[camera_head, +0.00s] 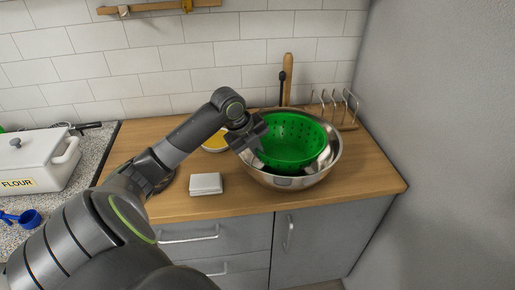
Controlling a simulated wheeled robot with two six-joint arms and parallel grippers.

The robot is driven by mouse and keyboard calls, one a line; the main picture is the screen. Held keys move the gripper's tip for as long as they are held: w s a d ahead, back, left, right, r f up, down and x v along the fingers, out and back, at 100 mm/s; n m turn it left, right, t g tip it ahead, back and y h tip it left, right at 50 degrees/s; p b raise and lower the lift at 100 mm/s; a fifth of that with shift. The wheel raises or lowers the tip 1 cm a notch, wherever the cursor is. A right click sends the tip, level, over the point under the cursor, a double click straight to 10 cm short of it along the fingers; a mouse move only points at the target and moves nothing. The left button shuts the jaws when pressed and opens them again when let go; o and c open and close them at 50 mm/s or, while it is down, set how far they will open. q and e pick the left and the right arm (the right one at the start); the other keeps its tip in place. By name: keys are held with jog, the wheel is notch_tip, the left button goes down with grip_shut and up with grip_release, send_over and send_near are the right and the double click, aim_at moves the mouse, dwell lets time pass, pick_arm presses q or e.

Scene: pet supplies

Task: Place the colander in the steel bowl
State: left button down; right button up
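The green colander (290,142) with small holes is inside the steel bowl (322,172) on the wooden counter. It looks slightly tilted, and its underside is hidden, so I cannot tell whether it rests on the bowl's bottom. My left gripper (254,138) is at the colander's left rim, over the bowl's left edge. Its fingers overlap the rim in the picture, but whether they are closed on it is unclear. My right gripper is not in view.
A yellow dish (215,142) is partly hidden behind my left arm. A small white box (206,184) lies left of the bowl. A rack (341,112) and a wooden-handled utensil (287,80) are behind it. A flour container (38,160) stands far left. The counter's right front is clear.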

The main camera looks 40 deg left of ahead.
pick_arm(q)
jog(key=shift+f, duration=0.6)
jog(key=c, duration=1.6)
grip_release()
jog(key=shift+c, duration=0.2)
jog(key=shift+r, duration=0.15)
jog(key=shift+r, duration=0.8)
jog(key=b+v, duration=0.1)
jog(key=v, duration=1)
jog(key=shift+s+r, duration=0.15)
jog(key=shift+s, duration=0.05)
